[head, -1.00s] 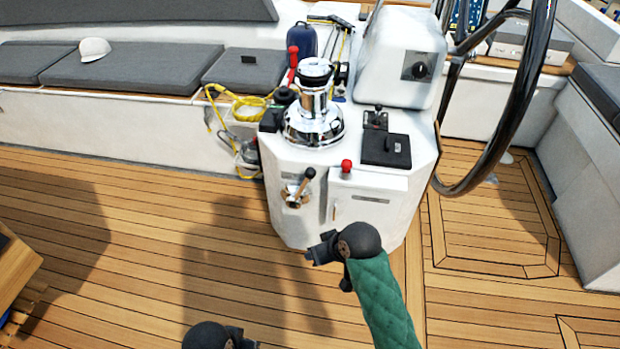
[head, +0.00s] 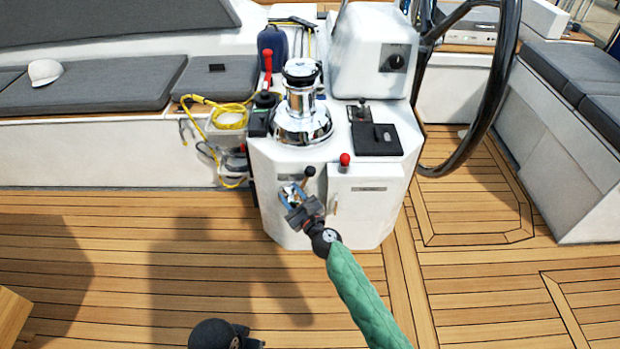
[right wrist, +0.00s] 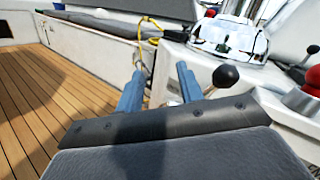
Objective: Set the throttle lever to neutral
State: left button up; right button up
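The throttle lever (head: 309,172), as I take it, is a short lever with a black ball knob on the front left of the white console. It leans up and to the right. Its mount is largely hidden behind my right gripper (head: 292,195). In the right wrist view its knob (right wrist: 226,76) shows just right of the right-hand blue finger, outside the gap. My right gripper, also in the right wrist view (right wrist: 160,88), is open, its two blue fingers apart with nothing clearly held between them. My left gripper (head: 245,340) is at the bottom edge, partly cut off, its fingers unclear.
The white console (head: 375,205) also carries a red-knobbed lever (head: 345,160), a chrome winch (head: 302,110) and a small black lever (head: 362,106). A yellow rope (head: 228,115) hangs to its left. The steering wheel (head: 495,95) stands right. The teak deck in front is open.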

aim_at(308, 178)
jog(key=w+d+m+h, duration=0.1)
jog(key=d+m+h, duration=0.1)
jog(key=m, duration=0.2)
jog(key=w+d+f+m+t+h, duration=0.1)
jog(key=d+m+h, duration=0.1)
jog(key=m, duration=0.2)
jog(key=w+d+f+m+h, duration=0.1)
jog(key=d+m+h, duration=0.1)
jog(key=m, duration=0.2)
jog(key=shift+w+d+f+m+h, duration=0.15)
jog(key=shift+w+f+m+h, duration=0.15)
jog(key=shift+w+m, duration=0.1)
jog(key=shift+x, duration=3.3)
jog(key=shift+r, duration=0.1)
grip_shut()
